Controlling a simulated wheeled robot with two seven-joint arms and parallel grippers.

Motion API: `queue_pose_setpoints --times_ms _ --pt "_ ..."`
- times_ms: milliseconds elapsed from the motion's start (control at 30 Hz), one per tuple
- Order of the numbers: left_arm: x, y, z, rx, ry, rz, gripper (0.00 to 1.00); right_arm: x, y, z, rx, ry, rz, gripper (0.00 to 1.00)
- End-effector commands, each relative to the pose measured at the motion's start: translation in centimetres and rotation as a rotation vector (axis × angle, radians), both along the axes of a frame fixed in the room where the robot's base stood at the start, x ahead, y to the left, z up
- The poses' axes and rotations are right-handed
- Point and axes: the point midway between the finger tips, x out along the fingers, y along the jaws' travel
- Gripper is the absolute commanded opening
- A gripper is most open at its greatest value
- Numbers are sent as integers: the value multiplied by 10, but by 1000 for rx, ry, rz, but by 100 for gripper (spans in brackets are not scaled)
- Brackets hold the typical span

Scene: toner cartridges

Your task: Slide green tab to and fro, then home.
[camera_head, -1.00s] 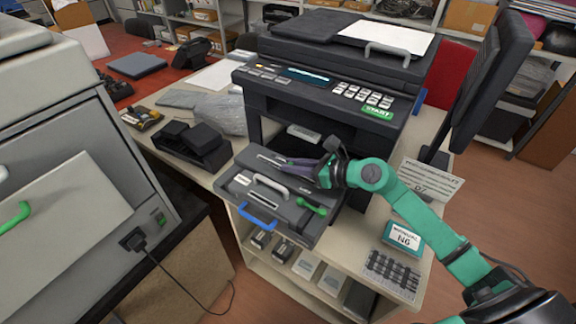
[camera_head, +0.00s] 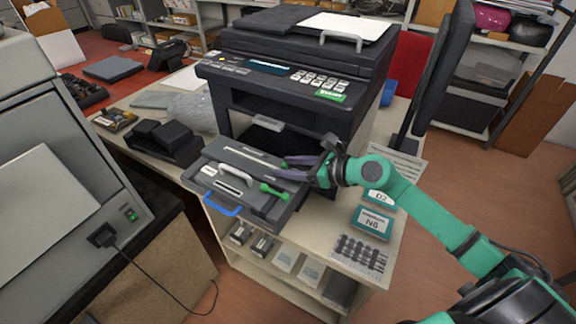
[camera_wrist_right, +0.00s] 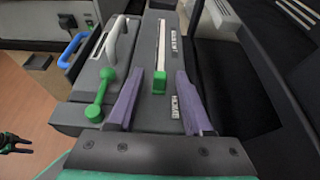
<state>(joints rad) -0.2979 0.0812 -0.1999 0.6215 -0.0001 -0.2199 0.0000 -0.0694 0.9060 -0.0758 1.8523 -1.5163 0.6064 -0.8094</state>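The green tab (camera_wrist_right: 159,82) stands at the near end of a pale straight slot (camera_wrist_right: 161,45) in the dark grey unit (camera_head: 262,210), beside a label reading HOME. My right gripper (camera_wrist_right: 159,74) is open with its purple fingers on either side of the tab. Gaps show between fingers and tab.
A green lever (camera_head: 274,190), a pale handle (camera_head: 235,174) and a blue handle (camera_head: 221,205) are close by on the unit. The black printer (camera_head: 300,85) rises behind. Boxes (camera_head: 372,222) stand on the table at right.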

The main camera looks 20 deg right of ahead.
Motion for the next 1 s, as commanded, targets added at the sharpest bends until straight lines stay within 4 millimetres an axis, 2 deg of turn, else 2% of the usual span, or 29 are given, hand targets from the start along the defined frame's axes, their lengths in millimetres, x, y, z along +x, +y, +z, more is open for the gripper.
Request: queue_pose_setpoints --times_ms 300,467,767,1000 --pt "0 0 -1 0 1 1 45 -1 -1 0 1 0 -1 50" --pt "-1 0 -6 0 1 1 45 -11 -11 2 -1 2 -4 50" --pt "-2 0 -16 0 4 1 45 -51 -41 24 4 2 -1 50" --pt "-3 0 -22 0 4 0 45 -89 -74 45 3 0 -3 50"
